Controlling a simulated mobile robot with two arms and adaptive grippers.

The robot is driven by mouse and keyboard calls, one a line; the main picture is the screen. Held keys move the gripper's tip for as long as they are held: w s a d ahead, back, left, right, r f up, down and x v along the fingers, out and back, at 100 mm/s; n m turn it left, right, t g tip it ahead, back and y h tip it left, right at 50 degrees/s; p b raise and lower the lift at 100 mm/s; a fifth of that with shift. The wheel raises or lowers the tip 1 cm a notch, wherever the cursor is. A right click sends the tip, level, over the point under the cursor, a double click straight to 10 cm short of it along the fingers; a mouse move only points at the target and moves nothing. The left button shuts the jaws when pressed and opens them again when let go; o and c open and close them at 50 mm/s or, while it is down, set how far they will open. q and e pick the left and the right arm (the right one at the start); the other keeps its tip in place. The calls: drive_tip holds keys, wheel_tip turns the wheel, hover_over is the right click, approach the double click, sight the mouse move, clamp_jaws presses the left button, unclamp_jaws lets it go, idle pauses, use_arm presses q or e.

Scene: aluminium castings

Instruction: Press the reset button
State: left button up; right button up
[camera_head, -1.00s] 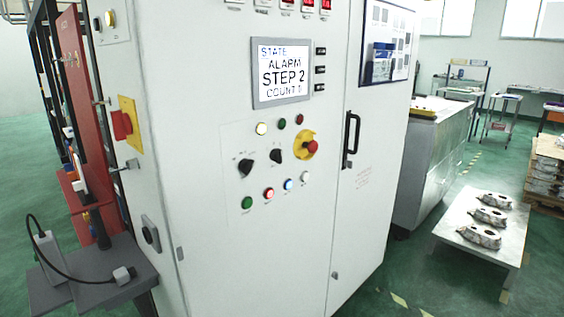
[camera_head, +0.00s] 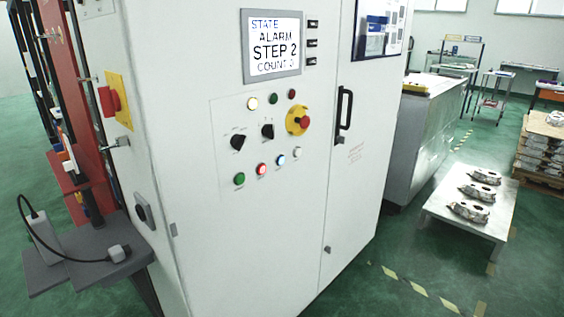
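A white control cabinet (camera_head: 225,230) fills the middle of the view. Its front carries a bottom row of small buttons: green (camera_head: 239,179), red (camera_head: 262,169), blue (camera_head: 281,160) and white (camera_head: 297,152). The blue and white ones look bright. Their labels are too small to read, so I cannot tell which is the reset button. Above them are two black rotary switches (camera_head: 267,131) and a red emergency stop on a yellow plate (camera_head: 298,120). A yellowish lit lamp (camera_head: 252,103) sits higher. The screen (camera_head: 272,45) reads "STATE ALARM STEP 2" and a count. Neither gripper is in view.
A low table (camera_head: 440,208) with three metal castings (camera_head: 468,211) stands at the right. A grey shelf (camera_head: 80,262) with a cabled device juts out at the lower left. A black door handle (camera_head: 344,108) sticks out right of the buttons. Green floor shows at the lower right.

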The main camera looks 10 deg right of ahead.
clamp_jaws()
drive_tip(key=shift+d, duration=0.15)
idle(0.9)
